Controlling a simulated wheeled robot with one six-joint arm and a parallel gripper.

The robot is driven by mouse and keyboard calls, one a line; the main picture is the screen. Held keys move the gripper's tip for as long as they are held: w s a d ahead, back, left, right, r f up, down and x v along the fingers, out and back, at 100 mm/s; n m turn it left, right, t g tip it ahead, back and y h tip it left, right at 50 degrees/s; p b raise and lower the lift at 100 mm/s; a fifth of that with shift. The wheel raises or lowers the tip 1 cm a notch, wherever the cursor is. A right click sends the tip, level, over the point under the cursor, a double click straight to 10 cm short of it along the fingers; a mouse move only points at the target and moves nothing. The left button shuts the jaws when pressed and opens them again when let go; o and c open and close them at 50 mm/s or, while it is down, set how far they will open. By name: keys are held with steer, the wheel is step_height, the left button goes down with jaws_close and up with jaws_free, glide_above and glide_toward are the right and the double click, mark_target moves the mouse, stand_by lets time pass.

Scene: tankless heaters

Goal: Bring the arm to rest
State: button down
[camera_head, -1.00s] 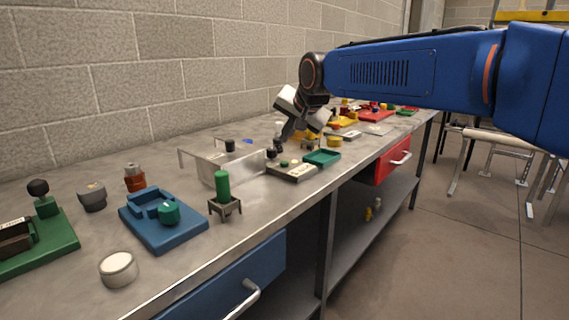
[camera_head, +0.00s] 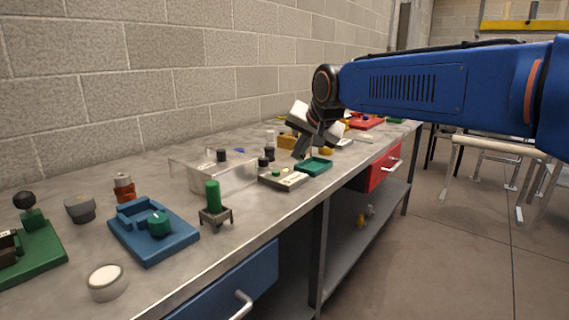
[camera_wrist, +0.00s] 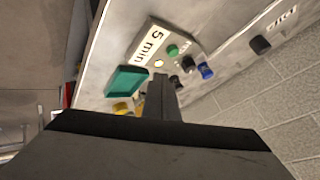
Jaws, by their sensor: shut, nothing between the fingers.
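My gripper (camera_head: 303,148) is above the workbench in the head view, at the end of my blue arm, just behind the teal tray (camera_head: 314,167). In the wrist view my gripper (camera_wrist: 162,82) points at the bench with its fingers together and nothing between them. The teal tray shows left of the fingers (camera_wrist: 126,81). A panel labelled "5 min" (camera_wrist: 171,43) with a green button lies beyond them. In the head view this panel (camera_head: 283,179) sits beside the tray. Contact between fingers and bench cannot be told.
The metal workbench (camera_head: 130,283) runs along a block wall. A blue fixture (camera_head: 152,233), a small stand with a green cylinder (camera_head: 214,203) and a clear box-like cover (camera_head: 205,175) stand on it. A red drawer (camera_head: 384,168) is below.

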steer(key=s+d+f+n+g+h, duration=0.1)
steer(key=s+d+f, duration=0.4)
steer(key=s+d, duration=0.4)
steer(key=s+d+f+h, duration=0.1)
steer(key=s+d+f, duration=0.4)
steer(key=s+d, duration=0.4)
steer(key=s+d+f+n+g, duration=0.1)
steer(key=s+d+f, duration=0.3)
steer(key=s+f, duration=0.2)
steer(key=s+d+f+n+g+h, duration=0.1)
steer(key=s+d+f, duration=0.3)
steer(key=s+f, duration=0.3)
steer(key=s, duration=0.4)
steer(key=shift+s+f+h, duration=0.15)
steer(key=shift+f+h, duration=0.05)
steer(key=shift+h, duration=0.1)
steer(key=shift+d, duration=0.1)
